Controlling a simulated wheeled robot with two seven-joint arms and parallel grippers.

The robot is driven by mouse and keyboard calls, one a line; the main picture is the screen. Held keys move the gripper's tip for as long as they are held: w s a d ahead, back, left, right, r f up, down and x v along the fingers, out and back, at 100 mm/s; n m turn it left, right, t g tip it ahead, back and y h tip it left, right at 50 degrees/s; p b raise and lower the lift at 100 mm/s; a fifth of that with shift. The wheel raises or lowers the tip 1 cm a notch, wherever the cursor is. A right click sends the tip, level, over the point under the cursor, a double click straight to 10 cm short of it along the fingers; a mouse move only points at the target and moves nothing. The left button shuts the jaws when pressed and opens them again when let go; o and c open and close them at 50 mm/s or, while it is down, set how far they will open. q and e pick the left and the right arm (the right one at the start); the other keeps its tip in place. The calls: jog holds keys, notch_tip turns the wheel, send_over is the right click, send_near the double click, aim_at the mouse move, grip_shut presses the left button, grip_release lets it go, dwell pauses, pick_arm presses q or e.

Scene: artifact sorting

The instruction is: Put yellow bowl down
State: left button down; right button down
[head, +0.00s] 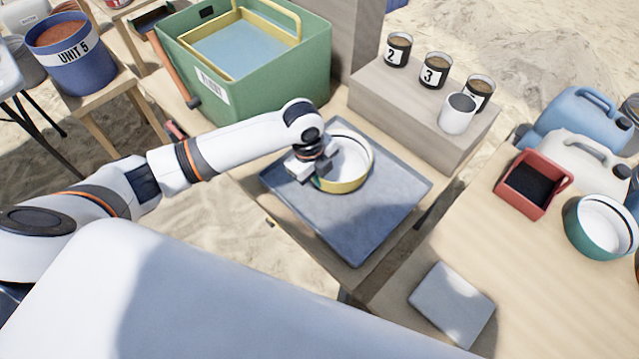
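The yellow bowl (347,184) has a white inside and a yellow outer wall. It is upright at the upper part of the blue-grey tray (363,232) on the wooden table. From this angle it appears to rest on the tray, but I cannot tell whether its base touches. My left gripper (318,172) is at the bowl's left rim, pointing down. Its fingers are small and partly hidden by the wrist, so I cannot see whether they grip the rim. My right gripper is not in view.
A green bin (262,88) stands behind the tray. A grey block (410,105) bears numbered cups and a white cup (457,113). The right table holds a red container (531,186), a green bowl (600,227), jugs (575,125) and a grey slab (452,304). The tray's front is clear.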

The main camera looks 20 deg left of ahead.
pick_arm(q)
notch_tip(320, 180, down, 4)
jog(key=shift+r, duration=0.2)
jog(key=shift+f, duration=0.1)
jog(key=c, duration=1.7)
grip_release()
jog(key=r, duration=0.4)
jog(key=a+r, duration=0.1)
jog(key=r, duration=0.7)
jog(key=shift+s+a+r+p, duration=0.1)
jog(key=shift+s+a+p, duration=0.15)
jog(key=shift+s+p, duration=0.15)
